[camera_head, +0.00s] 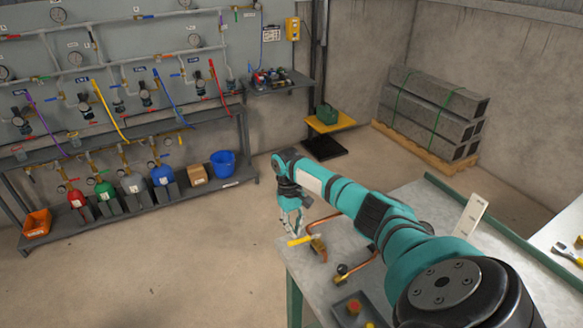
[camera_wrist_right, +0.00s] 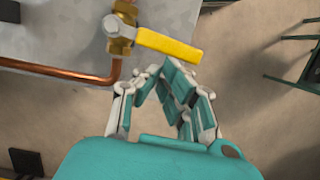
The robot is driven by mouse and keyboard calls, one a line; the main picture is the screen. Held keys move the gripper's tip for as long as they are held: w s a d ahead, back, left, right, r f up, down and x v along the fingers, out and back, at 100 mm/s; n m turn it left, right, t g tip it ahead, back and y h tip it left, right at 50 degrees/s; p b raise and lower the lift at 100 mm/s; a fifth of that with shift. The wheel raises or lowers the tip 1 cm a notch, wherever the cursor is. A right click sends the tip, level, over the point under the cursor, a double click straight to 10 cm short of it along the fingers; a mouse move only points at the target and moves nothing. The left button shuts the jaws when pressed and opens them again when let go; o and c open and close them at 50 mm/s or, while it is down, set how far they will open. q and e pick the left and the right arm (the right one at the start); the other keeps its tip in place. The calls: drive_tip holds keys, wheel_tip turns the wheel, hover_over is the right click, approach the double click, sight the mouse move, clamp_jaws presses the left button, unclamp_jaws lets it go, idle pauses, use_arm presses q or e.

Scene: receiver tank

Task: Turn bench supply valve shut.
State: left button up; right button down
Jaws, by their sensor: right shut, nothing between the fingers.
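The bench supply valve has a brass body (camera_head: 318,246) at the near-left corner of the bench, on a copper pipe. Its yellow lever (camera_head: 301,240) points left, out past the bench edge. In the wrist view the brass body (camera_wrist_right: 122,28) is at the top, and the yellow lever (camera_wrist_right: 168,45) sticks out to the right, roughly across the valve's body. My right gripper (camera_head: 292,226) is beside the lever. In the wrist view its fingertips (camera_wrist_right: 166,70) are shut and empty just below the lever; I cannot tell whether they touch it. My left gripper is out of view.
The copper pipe (camera_wrist_right: 60,70) runs along the grey bench (camera_head: 403,192). A dark tray (camera_head: 357,308) sits nearer on it. A wall panel of gauges and hoses, with a shelf of cylinders and a blue bucket (camera_head: 223,163), stands at the left. Open floor (camera_head: 190,255) lies left of the bench.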

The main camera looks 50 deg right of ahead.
drive_tip(key=shift+s+a+f+n, duration=0.1)
drive_tip(key=shift+a+n, duration=0.05)
drive_tip(key=shift+n, duration=0.25)
idle(0.3)
